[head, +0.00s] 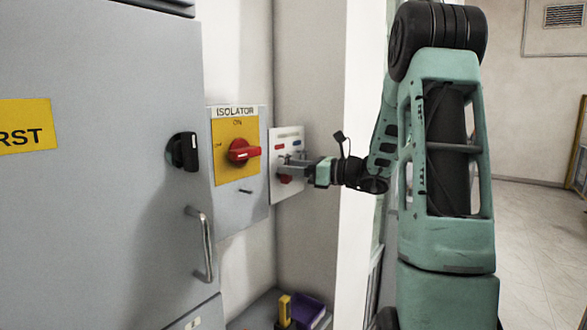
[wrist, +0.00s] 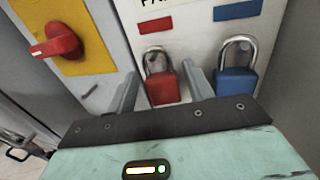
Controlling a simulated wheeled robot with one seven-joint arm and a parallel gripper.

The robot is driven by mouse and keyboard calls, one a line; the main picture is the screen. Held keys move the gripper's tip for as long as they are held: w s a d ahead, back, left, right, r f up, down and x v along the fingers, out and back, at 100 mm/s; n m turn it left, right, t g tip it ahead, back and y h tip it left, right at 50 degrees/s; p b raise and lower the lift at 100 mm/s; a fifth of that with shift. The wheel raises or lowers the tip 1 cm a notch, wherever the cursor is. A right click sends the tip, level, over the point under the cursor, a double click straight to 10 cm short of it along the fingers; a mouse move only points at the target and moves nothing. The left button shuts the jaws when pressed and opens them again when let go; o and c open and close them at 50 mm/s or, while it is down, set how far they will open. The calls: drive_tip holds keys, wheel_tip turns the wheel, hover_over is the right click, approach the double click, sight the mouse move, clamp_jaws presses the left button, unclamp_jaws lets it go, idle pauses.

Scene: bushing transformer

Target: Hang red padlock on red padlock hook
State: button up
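The red padlock (wrist: 163,84) is upright against the white board, shackle up, below a red label (wrist: 163,23). Its hook is too small to make out clearly. My gripper (wrist: 163,88) is open, with one finger on each side of the red padlock and narrow gaps showing. In the head view my gripper (head: 293,169) is at the board (head: 287,196), and a red patch, probably the padlock, shows just below it. The blue padlock (wrist: 236,80) hangs to the right, beneath a blue label (wrist: 237,9), just beyond my right finger.
Left of the board is the isolator panel (head: 256,200) with a red rotary switch (head: 242,151). A grey cabinet (head: 90,220) with a black knob (head: 184,152) and a handle (head: 205,245) stands further left. A yellow object (head: 284,310) and a purple bin (head: 306,310) are below.

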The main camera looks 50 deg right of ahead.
drive_tip(key=shift+o, duration=0.3)
drive_tip(key=shift+s, duration=0.1)
drive_tip(key=b+v, duration=0.5)
drive_tip(key=v, duration=1.2)
drive_tip(key=shift+d+b, duration=0.15)
drive_tip(key=shift+b, duration=0.15)
drive_tip(key=shift+s+f, duration=0.1)
